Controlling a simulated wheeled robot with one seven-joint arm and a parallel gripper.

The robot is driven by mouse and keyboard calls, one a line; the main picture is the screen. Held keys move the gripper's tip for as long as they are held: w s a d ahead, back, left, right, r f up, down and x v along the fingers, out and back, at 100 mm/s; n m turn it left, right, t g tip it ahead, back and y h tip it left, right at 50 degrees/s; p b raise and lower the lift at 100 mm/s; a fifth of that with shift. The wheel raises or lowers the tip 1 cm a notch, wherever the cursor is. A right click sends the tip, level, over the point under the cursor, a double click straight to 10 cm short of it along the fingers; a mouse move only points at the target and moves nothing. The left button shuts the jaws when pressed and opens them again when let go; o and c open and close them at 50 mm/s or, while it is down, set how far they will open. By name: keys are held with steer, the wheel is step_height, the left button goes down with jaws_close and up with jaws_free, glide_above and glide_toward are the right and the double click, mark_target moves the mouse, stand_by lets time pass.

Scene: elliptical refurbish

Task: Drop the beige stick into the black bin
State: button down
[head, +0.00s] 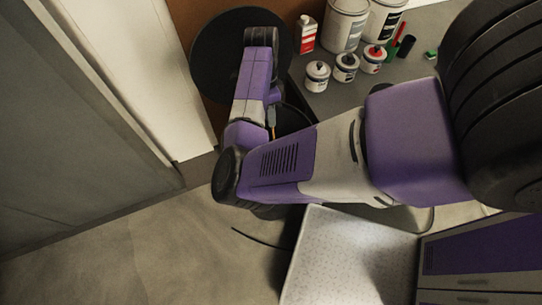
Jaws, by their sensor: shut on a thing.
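A round black shape (215,55), which looks like the black bin seen from above, stands at the top left of the head view against a brown surface. The far end of my arm passes in front of its right side, so part of it is hidden. I cannot see into it. My gripper's fingers are hidden behind my own arm. The beige stick is not visible anywhere in this view, and I cannot tell how it lies relative to the black shape.
A grey worktop (425,78) at the top right holds large cans (345,25), several small jars (317,75) and a red-and-white bottle (306,34). A white door or panel (150,80) stands at left. A pale speckled surface (345,260) is below. Bare floor (150,250) lies lower left.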

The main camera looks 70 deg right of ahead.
step_height(320, 180, down, 5)
steer(key=b, duration=0.4)
steer(key=shift+f+b, duration=0.15)
steer(key=shift+b, duration=0.25)
steer(key=c, duration=1.3)
jaws_free()
step_height(320, 180, up, 8)
steer(key=w+d, duration=0.1)
steer(key=shift+f, duration=0.15)
steer(key=shift+s, duration=0.1)
